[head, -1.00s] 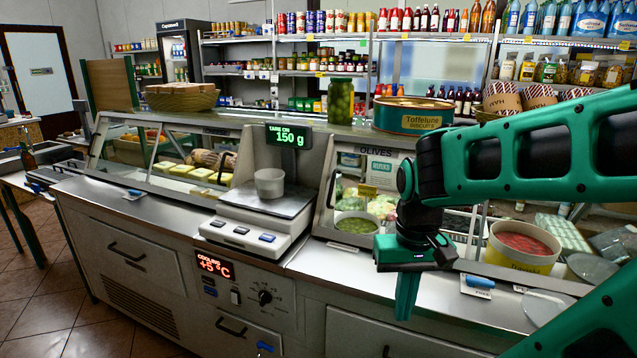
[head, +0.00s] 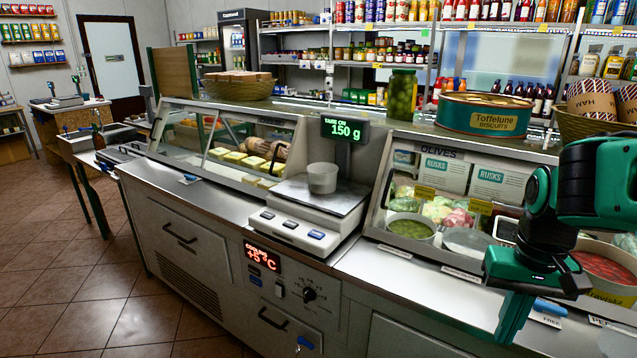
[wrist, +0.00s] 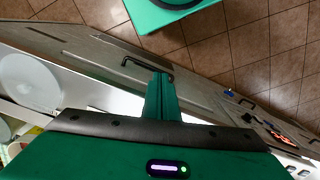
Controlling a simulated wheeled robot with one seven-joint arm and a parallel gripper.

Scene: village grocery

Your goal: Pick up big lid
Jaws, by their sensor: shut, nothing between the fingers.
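My gripper (head: 512,325) is green and black and points down over the front of the counter at the right of the head view. Its fingers are shut and empty; they also show in the wrist view (wrist: 160,95). In the wrist view a large pale round lid (wrist: 28,80) lies on the counter to the left of the fingers, apart from them.
A scale (head: 310,210) with a small white cup (head: 322,178) stands mid-counter (head: 400,285). A red-filled tub (head: 605,270) is right of my gripper. Open tiled floor (head: 60,270) lies at left.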

